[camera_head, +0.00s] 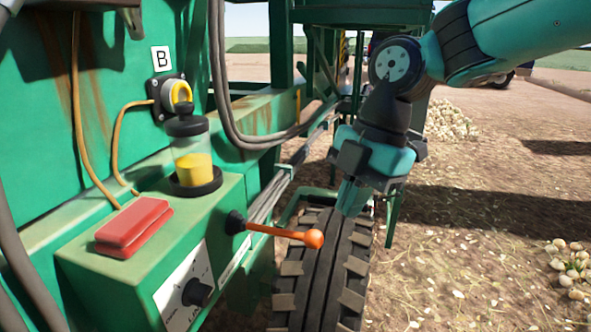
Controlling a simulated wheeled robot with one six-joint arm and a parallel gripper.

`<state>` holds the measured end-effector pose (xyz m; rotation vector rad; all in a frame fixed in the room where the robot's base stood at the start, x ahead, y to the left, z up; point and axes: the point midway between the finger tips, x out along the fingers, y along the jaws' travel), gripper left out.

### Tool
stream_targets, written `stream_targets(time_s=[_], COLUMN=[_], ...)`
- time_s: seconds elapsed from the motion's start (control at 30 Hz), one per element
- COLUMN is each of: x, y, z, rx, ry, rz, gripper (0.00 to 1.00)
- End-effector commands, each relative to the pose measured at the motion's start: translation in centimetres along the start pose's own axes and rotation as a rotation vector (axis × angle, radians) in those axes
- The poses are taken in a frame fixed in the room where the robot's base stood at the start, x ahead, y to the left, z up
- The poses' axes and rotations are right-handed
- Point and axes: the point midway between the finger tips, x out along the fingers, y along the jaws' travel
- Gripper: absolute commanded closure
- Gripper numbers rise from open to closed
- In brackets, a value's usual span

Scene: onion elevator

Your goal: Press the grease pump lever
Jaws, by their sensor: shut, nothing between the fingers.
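The grease pump lever (270,231) is an orange rod with a round orange knob (314,239) at its end. It sticks out to the right from a black pivot on the green box (150,240), dipping slightly toward the knob. The pump's clear reservoir (193,155) with yellow grease and a black cap stands on top of the box. My gripper (352,200) is teal and dark grey, shut and empty, pointing down. In the picture it is above and right of the knob; a gap shows between them, but the depth is hard to tell.
A red block (135,227) sits on the box, and a black dial (197,292) is on its front. A yellow-and-black connector (176,94) is beside a "B" label. A large tyre (325,270) stands behind the lever. Onions (570,265) lie on open ground to the right.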

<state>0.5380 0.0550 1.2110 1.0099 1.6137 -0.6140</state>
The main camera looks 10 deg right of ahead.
Motion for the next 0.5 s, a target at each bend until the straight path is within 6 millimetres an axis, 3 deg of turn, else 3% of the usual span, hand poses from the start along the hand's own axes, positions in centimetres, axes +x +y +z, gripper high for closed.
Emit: stream_targets(time_s=[0.1, 0.3, 0.5], x=[0.6, 2.1, 3.2], y=[-3.7, -8.9, -11.9], z=[-2.1, -4.4, -5.4], rx=[0.408, 1.035, 1.399], ry=[0.012, 0.046, 0.072], rz=[0.021, 0.042, 0.046], gripper=[1.0, 1.0, 1.0])
